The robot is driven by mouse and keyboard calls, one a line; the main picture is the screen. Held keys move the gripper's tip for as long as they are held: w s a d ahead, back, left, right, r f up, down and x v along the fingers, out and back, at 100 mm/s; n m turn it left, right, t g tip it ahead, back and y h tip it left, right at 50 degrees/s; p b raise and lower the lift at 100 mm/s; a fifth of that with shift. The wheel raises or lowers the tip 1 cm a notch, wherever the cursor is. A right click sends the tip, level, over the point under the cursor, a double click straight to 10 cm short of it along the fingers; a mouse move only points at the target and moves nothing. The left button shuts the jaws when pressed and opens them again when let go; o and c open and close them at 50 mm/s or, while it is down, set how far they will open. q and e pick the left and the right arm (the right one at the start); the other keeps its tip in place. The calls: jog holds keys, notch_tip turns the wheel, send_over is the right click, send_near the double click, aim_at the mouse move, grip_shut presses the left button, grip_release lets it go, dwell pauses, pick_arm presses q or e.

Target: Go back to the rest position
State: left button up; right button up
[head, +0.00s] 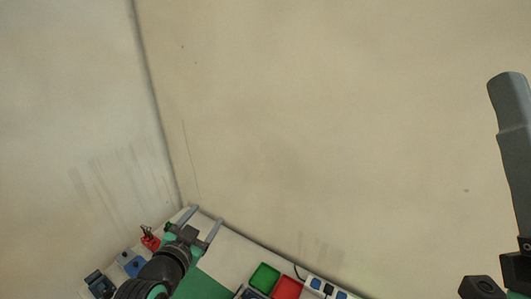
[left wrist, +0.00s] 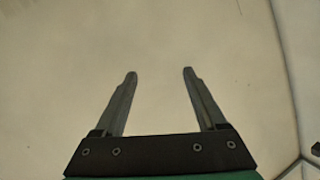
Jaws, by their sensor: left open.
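My left gripper (head: 204,221) is at the lower left of the head view, above the back left part of the table. Its two fingers are spread apart with nothing between them. In the left wrist view the same gripper (left wrist: 160,78) shows both fingers apart against a plain beige wall. On the right edge of the head view a grey upright part and dark blocks show; I cannot tell whether they belong to my right arm.
A green tray (head: 264,277) and a red tray (head: 287,288) lie at the bottom middle. A red item (head: 150,239) and blue items (head: 131,264) stand left of my left arm. A green mat (head: 205,287) is partly visible. Beige walls (head: 320,120) rise behind the table.

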pick_arm(q)
jog(key=s+r+t, duration=0.4)
jog(key=r, duration=1.2)
jog(key=s+a+r+n+t, duration=0.3)
jog(key=s+r+n+t, duration=0.2)
jog(key=s+r, duration=1.5)
jog(key=t, duration=0.3)
jog(key=shift+s+n+y, duration=0.3)
jog(key=shift+s+n, duration=0.05)
jog(key=shift+n, duration=0.05)
jog(key=shift+d, duration=0.1)
